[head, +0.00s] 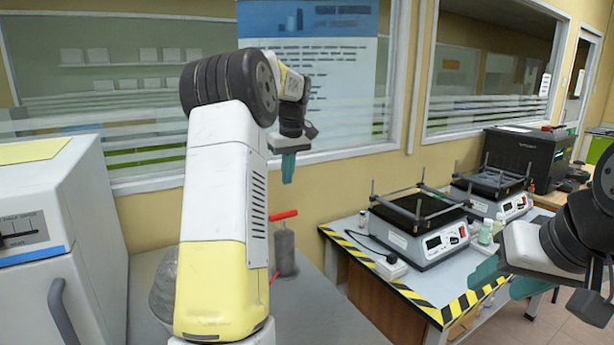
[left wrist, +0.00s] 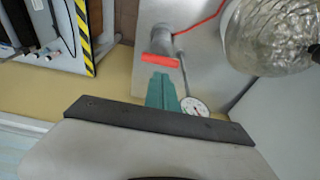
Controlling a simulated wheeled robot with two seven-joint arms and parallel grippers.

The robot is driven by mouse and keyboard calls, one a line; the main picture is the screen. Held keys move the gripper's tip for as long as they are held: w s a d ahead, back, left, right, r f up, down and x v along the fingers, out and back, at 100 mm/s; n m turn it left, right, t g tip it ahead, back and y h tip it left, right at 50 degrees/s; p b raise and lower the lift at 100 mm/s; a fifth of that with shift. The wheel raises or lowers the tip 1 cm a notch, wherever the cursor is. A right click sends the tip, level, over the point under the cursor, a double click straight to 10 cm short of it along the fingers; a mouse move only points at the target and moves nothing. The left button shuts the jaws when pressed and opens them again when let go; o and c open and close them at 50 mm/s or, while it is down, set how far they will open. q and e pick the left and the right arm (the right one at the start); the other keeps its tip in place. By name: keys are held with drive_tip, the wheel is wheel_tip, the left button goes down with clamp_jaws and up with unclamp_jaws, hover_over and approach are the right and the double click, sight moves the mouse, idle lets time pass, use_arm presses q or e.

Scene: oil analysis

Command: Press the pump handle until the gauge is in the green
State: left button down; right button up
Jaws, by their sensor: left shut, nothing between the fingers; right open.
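The pump is a grey upright cylinder (head: 286,255) with a red bar handle (head: 284,215) on top, standing on the grey bench behind my left arm. My left gripper (head: 288,178) is shut and empty, pointing down above the handle with a visible gap. In the left wrist view its teal fingertips (left wrist: 161,76) appear close to the red handle (left wrist: 160,60). A round white gauge (left wrist: 195,107) shows beside the fingers; its needle reading and colours are too small to tell. My right gripper (head: 496,278) is open and empty at the right, away from the pump.
A foil-like round vessel (left wrist: 268,35) stands on the bench near the pump, with a red hose (left wrist: 203,20) nearby. A white cabinet (head: 60,235) is at the left. Two shaker devices (head: 425,240) stand on a yellow-black edged table to the right.

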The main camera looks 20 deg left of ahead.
idle(0.3)
use_arm(q)
drive_tip(key=r, duration=0.1)
drive_tip(key=w+a+r, duration=0.1)
drive_tip(key=r, duration=0.1)
drive_tip(key=shift+w+a+r, duration=0.15)
drive_tip(key=shift+a+r, duration=0.05)
drive_tip(key=shift+r, duration=0.05)
approach(284, 214)
drive_tip(key=f, duration=0.1)
drive_tip(key=w+a+f, duration=0.1)
drive_tip(key=f, duration=0.1)
drive_tip(key=a+f, duration=0.1)
drive_tip(key=f, duration=0.1)
drive_tip(key=shift+w, duration=0.4)
drive_tip(key=shift+d+f, duration=0.1)
drive_tip(key=shift+f, duration=0.6)
drive_tip(key=shift+s+f, duration=0.15)
drive_tip(key=shift+f, duration=1.7)
